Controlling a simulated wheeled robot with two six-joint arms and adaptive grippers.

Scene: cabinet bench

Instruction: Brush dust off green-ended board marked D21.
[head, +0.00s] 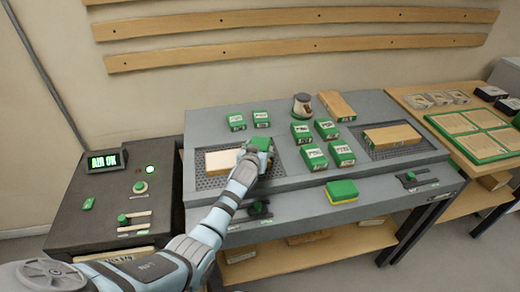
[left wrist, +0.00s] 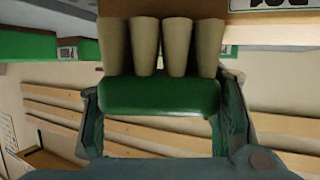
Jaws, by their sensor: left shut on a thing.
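My left gripper (head: 258,150) is shut on a green-handled brush (left wrist: 158,97) with several thick pale bristle tufts. It holds the brush over the right end of a light wooden board (head: 222,162) on the left perforated grid. In the left wrist view the tufts reach up to a brown wooden surface (left wrist: 165,7); whether they press on it I cannot tell. A dark-lettered label (left wrist: 272,4) there is upside down and cut off. My gripper hides the board's right end in the head view, so a green end and its marking cannot be made out. My right gripper is out of view.
A second board (head: 392,137) lies on the right grid, and another (head: 337,105) lies behind. Several green labelled blocks (head: 314,158) stand between the grids, near a cup (head: 302,105). A green-and-yellow sponge (head: 341,192) is at the front. A control box (head: 115,205) stands left.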

